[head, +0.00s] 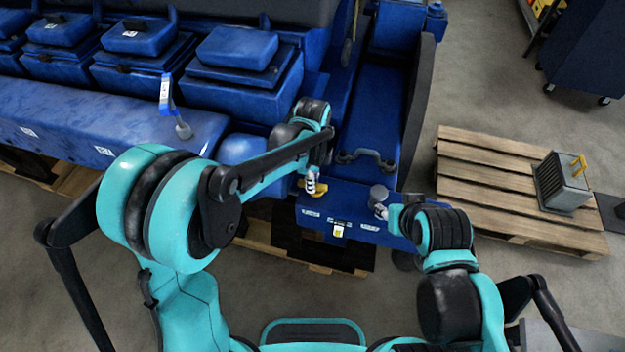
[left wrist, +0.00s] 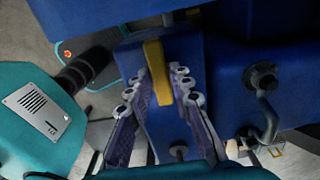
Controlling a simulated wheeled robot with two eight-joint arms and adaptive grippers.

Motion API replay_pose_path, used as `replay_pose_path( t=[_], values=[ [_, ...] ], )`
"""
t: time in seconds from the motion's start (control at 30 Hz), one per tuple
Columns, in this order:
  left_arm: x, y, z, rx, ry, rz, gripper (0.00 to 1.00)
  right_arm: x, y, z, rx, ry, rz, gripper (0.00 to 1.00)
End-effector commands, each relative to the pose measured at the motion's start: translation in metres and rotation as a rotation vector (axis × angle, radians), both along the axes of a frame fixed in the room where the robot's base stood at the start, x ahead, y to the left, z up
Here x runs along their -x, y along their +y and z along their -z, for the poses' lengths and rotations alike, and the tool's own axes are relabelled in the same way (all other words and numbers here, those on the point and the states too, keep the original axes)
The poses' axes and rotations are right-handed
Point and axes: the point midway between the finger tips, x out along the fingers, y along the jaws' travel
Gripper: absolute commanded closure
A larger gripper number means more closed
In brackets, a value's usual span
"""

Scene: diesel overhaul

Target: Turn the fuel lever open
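The yellow fuel lever (head: 319,194) is on the blue unit at the engine's near end. In the left wrist view the lever (left wrist: 157,72) is a flat yellow bar standing out from a blue face. My left gripper (head: 311,185) is at the lever. In the left wrist view its fingers (left wrist: 163,90) are apart, one on each side of the bar, with gaps visible. My right gripper (head: 384,208) is at the right part of the same blue unit, near a grey cylindrical piece; its fingers are too small to read.
The blue engine (head: 235,65) fills the back left. A tag (head: 339,230) and labels sit on the unit's near face. A wooden pallet (head: 490,170) with a grey finned box (head: 562,182) lies on the right. A dark blue cabinet (head: 590,50) stands at the back right; bare floor surrounds it.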

Motion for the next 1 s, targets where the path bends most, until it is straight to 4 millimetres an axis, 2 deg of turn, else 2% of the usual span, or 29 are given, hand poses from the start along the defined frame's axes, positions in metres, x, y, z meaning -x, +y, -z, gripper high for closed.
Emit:
replay_pose_path(
  t=[0.53,1.0],
  values=[
    [0.0009,0.0002,0.0001,0.0,0.0,-0.067,1.0,0.0,0.0,0.0014,0.0,0.0,0.0,0.6],
    [0.0053,0.0002,0.0004,0.0,0.0,-0.45,1.0,0.0,0.0,0.0069,0.0,0.0,0.0,0.6]
  ],
)
